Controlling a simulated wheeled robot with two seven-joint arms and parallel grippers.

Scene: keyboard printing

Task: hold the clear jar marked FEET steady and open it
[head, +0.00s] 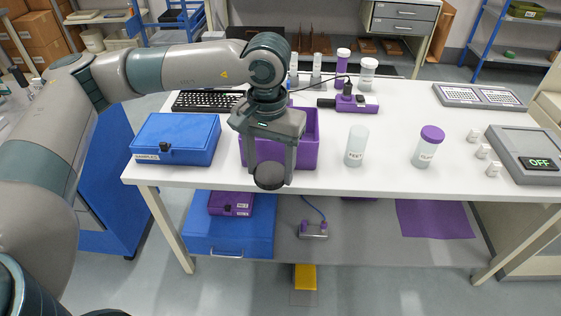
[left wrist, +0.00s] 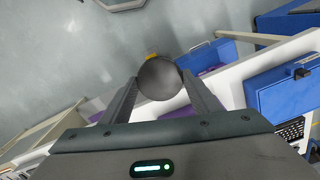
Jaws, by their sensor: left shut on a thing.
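The clear jar marked FEET (head: 357,146) stands upright on the white table, right of the purple bin, with no lid visible on it. My left gripper (head: 268,174) is shut on a dark round lid (head: 269,177), held in front of the purple bin near the table's front edge. The jar is to the right of the gripper and apart from it. In the left wrist view the lid (left wrist: 159,79) sits between the two fingertips, seen face on. The jar is not visible there. My right gripper is not in view.
A purple-lidded jar (head: 428,146) stands further right, near small white blocks (head: 483,151) and a panel reading OFF (head: 540,163). A purple bin (head: 306,148) and a blue case (head: 176,139) are on the left. The table around the FEET jar is clear.

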